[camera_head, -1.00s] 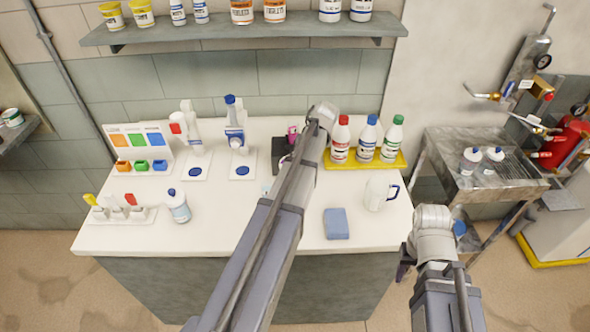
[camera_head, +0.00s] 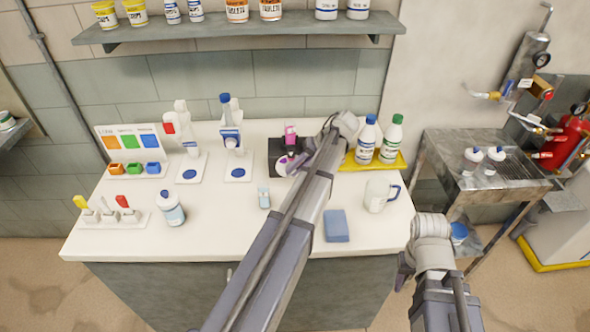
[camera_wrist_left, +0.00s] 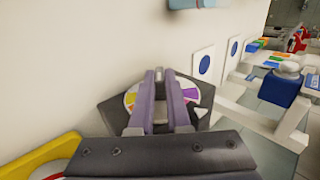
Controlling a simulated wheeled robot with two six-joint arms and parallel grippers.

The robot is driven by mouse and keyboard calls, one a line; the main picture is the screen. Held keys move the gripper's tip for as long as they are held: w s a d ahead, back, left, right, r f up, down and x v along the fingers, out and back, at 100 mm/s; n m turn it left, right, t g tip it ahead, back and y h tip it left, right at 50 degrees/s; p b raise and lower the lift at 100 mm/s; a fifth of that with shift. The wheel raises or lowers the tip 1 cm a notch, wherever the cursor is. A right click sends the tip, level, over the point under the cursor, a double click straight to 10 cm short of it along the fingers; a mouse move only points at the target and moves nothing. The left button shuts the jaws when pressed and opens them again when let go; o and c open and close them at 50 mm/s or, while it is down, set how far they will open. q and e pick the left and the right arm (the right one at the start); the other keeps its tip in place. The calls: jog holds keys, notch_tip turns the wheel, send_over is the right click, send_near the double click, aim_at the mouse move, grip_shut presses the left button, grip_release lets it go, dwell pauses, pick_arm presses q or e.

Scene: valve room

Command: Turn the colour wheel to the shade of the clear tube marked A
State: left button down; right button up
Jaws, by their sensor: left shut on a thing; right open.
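The colour wheel (camera_head: 281,167) is a pale disc with coloured segments on a black base (camera_head: 275,155) at the back of the counter. In the left wrist view the wheel (camera_wrist_left: 190,92) shows yellow and purple segments around my fingers. My left gripper (camera_wrist_left: 160,88) is shut over its middle; the exact part between the fingers is mostly hidden. A tube with pink in it (camera_head: 290,135) stands at the back of the base; no letter is readable. My right gripper (camera_head: 403,270) is open and empty, off the counter's right front edge, partly hidden by its own wrist.
A small clear vial (camera_head: 264,198) and a blue sponge (camera_head: 336,226) lie in front of the wheel. A white jug (camera_head: 378,194) and capped bottles on a yellow tray (camera_head: 400,160) stand right. A white bottle (camera_head: 171,209) and instruments stand left.

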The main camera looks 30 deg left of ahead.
pick_arm(q)
jog(key=c, duration=0.9)
grip_release()
jog(key=shift+p+v, duration=0.75)
jog(key=shift+v, duration=0.1)
jog(key=p+v, duration=0.4)
jog(key=v, duration=0.2)
jog(key=shift+d, duration=0.1)
